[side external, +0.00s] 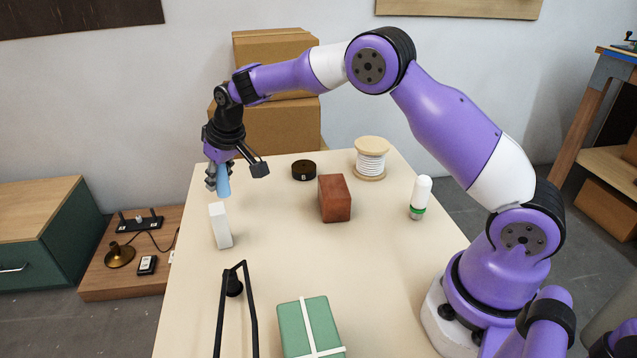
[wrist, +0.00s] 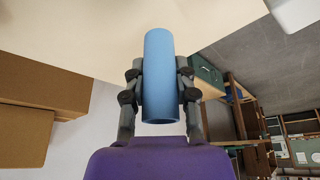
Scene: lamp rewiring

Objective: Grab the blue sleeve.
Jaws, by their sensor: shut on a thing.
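The blue sleeve (wrist: 160,75) is a smooth light-blue tube. In the wrist view it stands between both fingers of my gripper (wrist: 158,88), which touch it on its left and right sides. In the side external view my gripper (side external: 222,183) is shut on the sleeve (side external: 223,181) and holds it above the left part of the table. The sleeve hangs slightly tilted, over and behind a white block. The gripper hides its upper part there.
The white block (side external: 220,225) stands close below the sleeve. A brown block (side external: 334,199), black disc (side external: 304,170), wire spool (side external: 371,158), white-and-green bulb (side external: 420,198), black lamp frame (side external: 235,290) and green box (side external: 310,328) are on the table (side external: 285,255). The table's centre is clear.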

